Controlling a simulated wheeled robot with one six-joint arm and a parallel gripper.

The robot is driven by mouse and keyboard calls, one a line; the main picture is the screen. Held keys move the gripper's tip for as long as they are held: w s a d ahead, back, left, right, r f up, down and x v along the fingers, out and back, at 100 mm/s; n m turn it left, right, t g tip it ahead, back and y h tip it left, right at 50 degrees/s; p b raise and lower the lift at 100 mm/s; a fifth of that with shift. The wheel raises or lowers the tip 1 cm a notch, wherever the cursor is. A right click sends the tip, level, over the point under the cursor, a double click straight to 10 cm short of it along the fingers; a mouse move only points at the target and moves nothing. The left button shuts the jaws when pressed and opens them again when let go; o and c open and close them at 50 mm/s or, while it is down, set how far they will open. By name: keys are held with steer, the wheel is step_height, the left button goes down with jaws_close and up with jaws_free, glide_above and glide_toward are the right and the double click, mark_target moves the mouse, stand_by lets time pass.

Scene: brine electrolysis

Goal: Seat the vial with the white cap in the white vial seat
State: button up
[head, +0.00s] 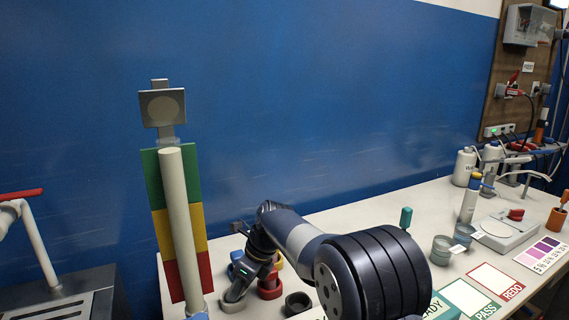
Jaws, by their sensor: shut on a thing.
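My gripper (238,287) is at the lower middle of the head view, pointing down and left among the small ring-shaped seats. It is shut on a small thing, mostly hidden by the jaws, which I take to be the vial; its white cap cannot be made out. A pale grey ring (232,305) right under the fingertips looks like the white vial seat. I cannot tell whether the held vial is in it or just above it.
A red seat (269,289) and a dark grey seat (298,303) stand close to the right of my gripper. A pale post with green, yellow and red panels (176,225) rises on the left. Tins (442,250), a balance (505,233) and bottles (464,168) are farther right.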

steer(key=shift+s+a+f+h+p, duration=0.2)
steer(key=shift+h+p, duration=0.55)
steer(key=shift+p, duration=1.3)
steer(key=shift+w+a+h+p, duration=0.1)
steer(key=shift+a+h+p, duration=0.45)
steer(key=shift+p, duration=1.5)
steer(key=shift+a+h+p, duration=0.2)
steer(key=shift+h+p, duration=0.65)
steer(key=shift+p, duration=0.6)
steer(key=shift+a+h+p, duration=0.15)
steer(key=shift+h+p, duration=0.7)
steer(key=shift+p, duration=0.55)
steer(key=shift+w+a+r, duration=0.1)
steer(key=shift+w, duration=0.15)
steer(key=o, duration=1.3)
steer(key=shift+c, duration=0.2)
steer(key=shift+r, duration=0.1)
step_height(320, 180, up, 11)
steer(key=a+b, duration=0.1)
steer(key=shift+w+a, duration=0.15)
steer(key=shift+w, duration=0.15)
steer(key=shift+f, duration=0.3)
